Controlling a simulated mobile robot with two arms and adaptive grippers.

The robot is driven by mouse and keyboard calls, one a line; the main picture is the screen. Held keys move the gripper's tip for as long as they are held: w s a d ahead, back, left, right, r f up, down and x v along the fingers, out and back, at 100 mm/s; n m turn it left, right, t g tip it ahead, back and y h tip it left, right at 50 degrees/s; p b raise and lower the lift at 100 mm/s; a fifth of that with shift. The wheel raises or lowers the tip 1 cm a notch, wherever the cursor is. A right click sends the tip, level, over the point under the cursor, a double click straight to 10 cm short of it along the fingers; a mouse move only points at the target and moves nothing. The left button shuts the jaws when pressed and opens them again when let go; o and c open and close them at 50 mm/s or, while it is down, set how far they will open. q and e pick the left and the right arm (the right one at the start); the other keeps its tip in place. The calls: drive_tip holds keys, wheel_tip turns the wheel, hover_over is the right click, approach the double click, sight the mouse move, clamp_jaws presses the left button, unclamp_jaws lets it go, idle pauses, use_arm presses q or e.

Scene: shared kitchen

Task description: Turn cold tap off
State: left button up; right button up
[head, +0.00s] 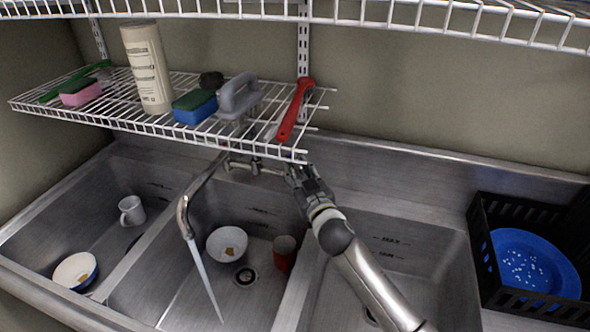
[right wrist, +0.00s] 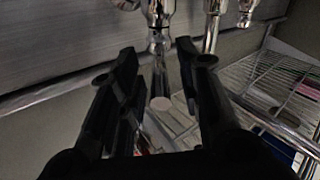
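A chrome tap (head: 254,166) is mounted on the sink's back wall below the wire shelf. Its spout (head: 184,212) reaches over the middle basin and a stream of water (head: 205,283) runs from it. My right gripper (head: 296,174) is at the right end of the tap. In the right wrist view, the fingers of my right gripper (right wrist: 158,58) are apart, on either side of a chrome tap handle (right wrist: 160,82). I cannot tell whether they touch it. The shelf hides part of the tap in the head view. My left gripper is not in view.
The wire shelf (head: 112,112) hangs close above the tap, with a red-handled tool (head: 294,108), a bottle (head: 147,66) and sponges on it. The middle basin holds a white bowl (head: 227,244) and a red cup (head: 285,252). A black crate (head: 486,262) stands at right.

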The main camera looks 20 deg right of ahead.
drive_tip(key=shift+w+a, duration=0.1)
drive_tip(key=shift+w, duration=1.15)
clamp_jaws()
